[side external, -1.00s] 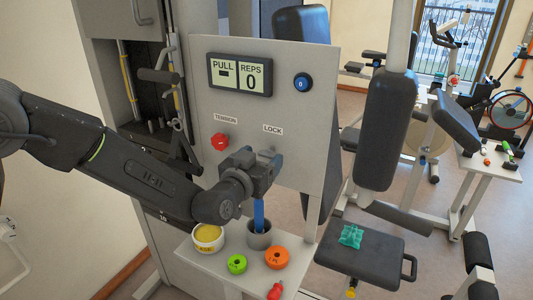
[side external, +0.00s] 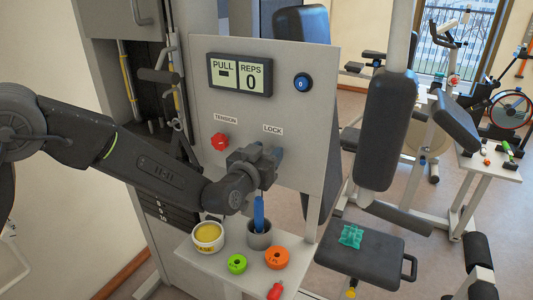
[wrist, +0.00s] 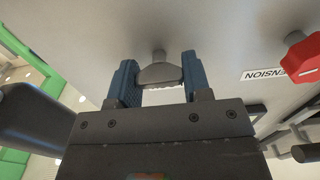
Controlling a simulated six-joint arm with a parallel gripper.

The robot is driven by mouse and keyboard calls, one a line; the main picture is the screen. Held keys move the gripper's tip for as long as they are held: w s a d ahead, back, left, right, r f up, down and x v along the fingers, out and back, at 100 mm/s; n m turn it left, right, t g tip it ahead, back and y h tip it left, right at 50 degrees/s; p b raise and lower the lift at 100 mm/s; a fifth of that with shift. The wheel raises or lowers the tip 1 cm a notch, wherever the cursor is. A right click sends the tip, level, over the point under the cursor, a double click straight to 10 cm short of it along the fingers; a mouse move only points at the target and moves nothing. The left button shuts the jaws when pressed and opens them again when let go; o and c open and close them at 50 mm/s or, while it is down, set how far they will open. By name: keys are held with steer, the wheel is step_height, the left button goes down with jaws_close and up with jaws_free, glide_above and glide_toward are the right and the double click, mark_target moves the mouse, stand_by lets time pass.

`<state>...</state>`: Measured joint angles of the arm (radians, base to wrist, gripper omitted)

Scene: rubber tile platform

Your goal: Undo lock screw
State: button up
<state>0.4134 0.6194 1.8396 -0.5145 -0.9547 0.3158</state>
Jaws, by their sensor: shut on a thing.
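The lock screw is a grey knob on a short stem, standing out from the grey panel. In the wrist view the lock screw (wrist: 159,74) sits between the two blue finger pads. My gripper (side external: 272,158) is at the panel just below the LOCK label (side external: 272,129), and its fingers also show in the wrist view (wrist: 159,82). It is shut on the lock screw. In the side external view my fingers mostly hide the screw, so how far it is turned cannot be seen.
The red tension knob (side external: 220,141) is left of my gripper. Below is a shelf (side external: 207,266) with a grey cup (side external: 260,240) holding a blue tool (side external: 258,212), a yellow-filled tub (side external: 208,237), a green ring (side external: 237,263), an orange ring (side external: 277,257) and a red item (side external: 275,291).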

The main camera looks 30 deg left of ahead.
steer(key=shift+c, duration=0.6)
steer(key=shift+n, duration=0.3)
steer(key=n, duration=0.5)
steer(key=shift+a, duration=0.1)
steer(key=n, duration=0.6)
steer(key=shift+a+f+n, duration=0.1)
steer(key=shift+n, duration=0.3)
steer(key=n, duration=0.5)
steer(key=shift+f, duration=0.1)
steer(key=n, duration=0.6)
steer(key=shift+f, duration=0.1)
steer(key=shift+n, duration=0.3)
